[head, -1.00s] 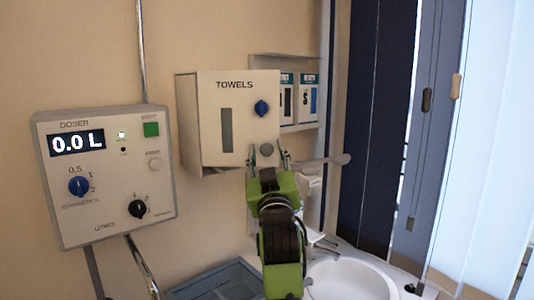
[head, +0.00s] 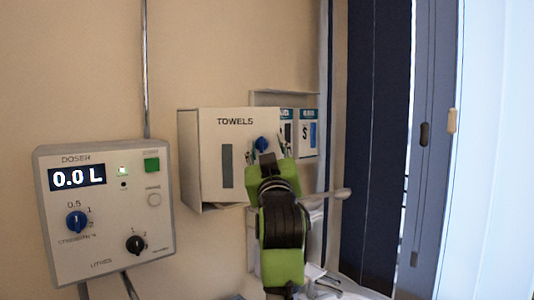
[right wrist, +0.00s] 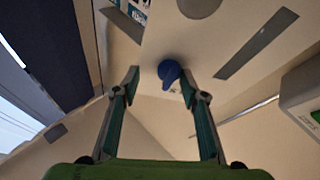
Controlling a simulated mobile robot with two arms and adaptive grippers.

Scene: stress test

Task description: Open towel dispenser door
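The white towel dispenser (head: 207,155) hangs on the wall, marked TOWELS, with a dark vertical slot and a blue knob (head: 261,144) on its front. Its door looks shut. My right gripper (head: 268,156) is in front of the dispenser's right part, just below the knob in the head view, and hides the lower right of the front. In the right wrist view the gripper (right wrist: 160,80) is open, and the blue knob (right wrist: 169,72) appears between its fingertips. I cannot tell whether they touch it. A round button (right wrist: 199,7) shows near the top edge. My left gripper is not in view.
A grey doser box (head: 105,215) reading 0.0 L is on the wall to the left. Small boxes in a holder (head: 306,133) are right of the dispenser. A pale lever (head: 342,194) sticks out beside my right arm. Dark blinds (head: 378,130) are further right.

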